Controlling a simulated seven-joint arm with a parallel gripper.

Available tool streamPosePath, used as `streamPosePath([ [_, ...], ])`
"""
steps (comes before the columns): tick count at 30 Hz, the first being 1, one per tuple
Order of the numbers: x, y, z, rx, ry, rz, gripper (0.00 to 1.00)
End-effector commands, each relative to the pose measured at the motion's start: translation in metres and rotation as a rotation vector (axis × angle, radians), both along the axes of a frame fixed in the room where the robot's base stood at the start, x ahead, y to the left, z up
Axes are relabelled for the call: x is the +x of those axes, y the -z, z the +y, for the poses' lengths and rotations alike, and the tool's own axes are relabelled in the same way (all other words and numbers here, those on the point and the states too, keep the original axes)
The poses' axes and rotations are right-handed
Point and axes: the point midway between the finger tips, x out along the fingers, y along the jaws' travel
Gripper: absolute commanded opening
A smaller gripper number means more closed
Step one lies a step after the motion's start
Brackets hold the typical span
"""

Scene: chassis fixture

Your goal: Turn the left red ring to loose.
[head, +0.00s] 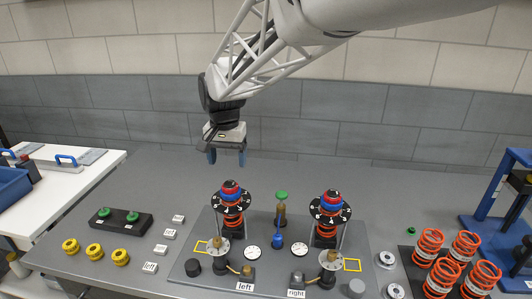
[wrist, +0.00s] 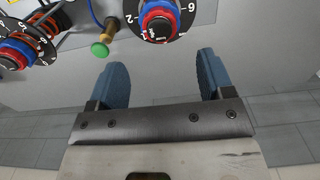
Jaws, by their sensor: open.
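The left red ring (head: 230,188) sits with a blue ring near the top of the left spring assembly, above a black numbered dial (head: 231,206). A label "left" (head: 245,287) lies in front of it. My gripper (head: 227,159) hangs above and behind the left assembly, fingers pointing down. It is open, with nothing between the blue fingers (wrist: 160,78), and apart from the ring. I cannot read the ring's setting.
The right assembly (head: 330,208) has a similar dial and rings. A green-topped post (head: 282,196) and a blue knob (head: 277,240) stand between the two. The table behind the fixture is clear.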

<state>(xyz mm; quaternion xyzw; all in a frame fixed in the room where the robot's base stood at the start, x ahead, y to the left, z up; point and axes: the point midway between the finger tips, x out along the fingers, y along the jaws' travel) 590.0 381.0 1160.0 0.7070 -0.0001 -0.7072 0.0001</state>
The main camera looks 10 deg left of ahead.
Motion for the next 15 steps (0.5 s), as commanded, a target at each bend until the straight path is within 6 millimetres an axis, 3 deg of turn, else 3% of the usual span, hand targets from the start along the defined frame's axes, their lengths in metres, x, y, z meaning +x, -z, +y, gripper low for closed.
streamPosePath([
  [15,0.0,0.012,0.0,0.0,0.0,0.0,0.74],
])
